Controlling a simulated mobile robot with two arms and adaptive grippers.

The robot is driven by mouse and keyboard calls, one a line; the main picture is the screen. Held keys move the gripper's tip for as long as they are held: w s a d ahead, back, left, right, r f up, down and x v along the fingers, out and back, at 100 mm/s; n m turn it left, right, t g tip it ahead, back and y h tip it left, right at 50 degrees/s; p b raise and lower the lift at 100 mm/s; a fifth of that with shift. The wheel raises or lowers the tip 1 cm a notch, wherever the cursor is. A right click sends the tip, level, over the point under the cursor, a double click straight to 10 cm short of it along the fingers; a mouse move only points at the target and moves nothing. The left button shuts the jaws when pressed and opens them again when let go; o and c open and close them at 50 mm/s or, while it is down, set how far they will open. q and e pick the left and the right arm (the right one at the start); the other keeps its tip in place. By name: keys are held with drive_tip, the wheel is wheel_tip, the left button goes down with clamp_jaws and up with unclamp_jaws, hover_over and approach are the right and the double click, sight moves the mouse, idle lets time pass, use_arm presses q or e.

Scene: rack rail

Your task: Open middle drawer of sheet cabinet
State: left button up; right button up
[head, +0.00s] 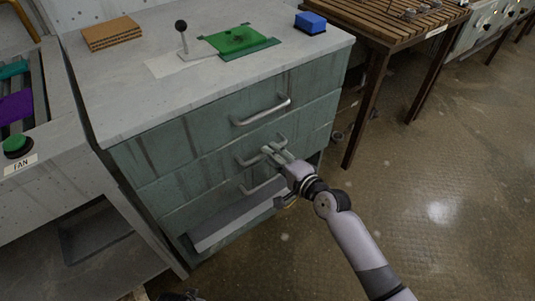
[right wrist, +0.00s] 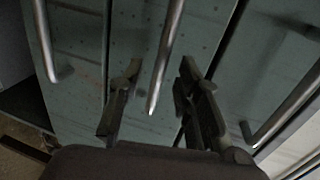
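The grey-green sheet cabinet (head: 185,140) stands in the middle of the head view, with drawers one above another. The top drawer has a metal bar handle (head: 262,112). The middle drawer handle (head: 247,160) is below it, partly hidden by my right gripper (head: 272,150). A lower handle (head: 262,187) is under that. In the right wrist view my right gripper (right wrist: 160,78) is open, its two fingers apart on either side of the middle handle (right wrist: 168,45). I see no clear contact between fingers and handle. The middle drawer looks shut.
On the cabinet top lie brown boards (head: 111,33), a black-knobbed lever (head: 182,38), a green sheet (head: 232,39) and a blue block (head: 310,23). A FAN bench (head: 50,165) stands close at left, a slatted table (head: 385,20) at right. The right floor is clear.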

drive_tip(key=shift+x, duration=1.5)
use_arm(q)
drive_tip(key=shift+w+r, duration=0.2)
drive_tip(key=shift+r, duration=0.4)
drive_tip(key=shift+w+r, duration=0.15)
drive_tip(key=shift+r, duration=0.4)
use_arm(e)
drive_tip(key=shift+c, duration=0.5)
clamp_jaws()
